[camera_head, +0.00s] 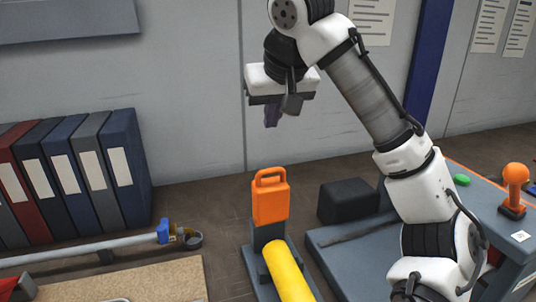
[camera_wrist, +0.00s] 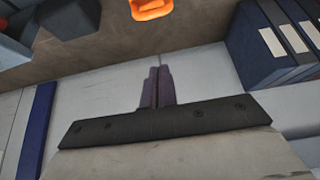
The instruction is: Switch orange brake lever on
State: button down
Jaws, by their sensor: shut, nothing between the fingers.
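An orange lever handle (camera_head: 270,198) with a slot through its top stands upright on a dark grey base, just behind a yellow bar. In the wrist view its orange top (camera_wrist: 151,9) shows at the upper edge, partly cut off. My gripper (camera_head: 272,118) is shut and empty, above the orange handle and clearly apart from it. Its dark purple fingers (camera_wrist: 156,88) are together in the wrist view.
An orange ball-topped stick (camera_head: 515,175) and a green button (camera_head: 461,180) are on the grey-blue console at right. A black box (camera_head: 347,200) lies right of the handle. Binders (camera_head: 88,175) stand at left. A grey rod (camera_head: 100,245) with a blue end lies in front of them.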

jog(key=p, duration=0.2)
send_over(270, 181)
jog(key=w+a, duration=0.1)
jog(key=w, duration=0.3)
notch_tip(270, 181, down, 8)
jog(key=shift+s+d+f+p, duration=0.15)
jog(key=shift+s+f, duration=0.1)
jog(key=shift+s, duration=0.4)
jog(key=shift+s+d+f+p, duration=0.1)
jog(key=shift+s+d+f, duration=0.15)
jog(key=shift+s, duration=0.4)
jog(key=shift+s+d+f+p, duration=0.1)
jog(key=shift+s+f, duration=0.15)
jog(key=shift+s, duration=0.4)
jog(key=shift+f+b, duration=0.1)
jog(key=shift+b, duration=0.25)
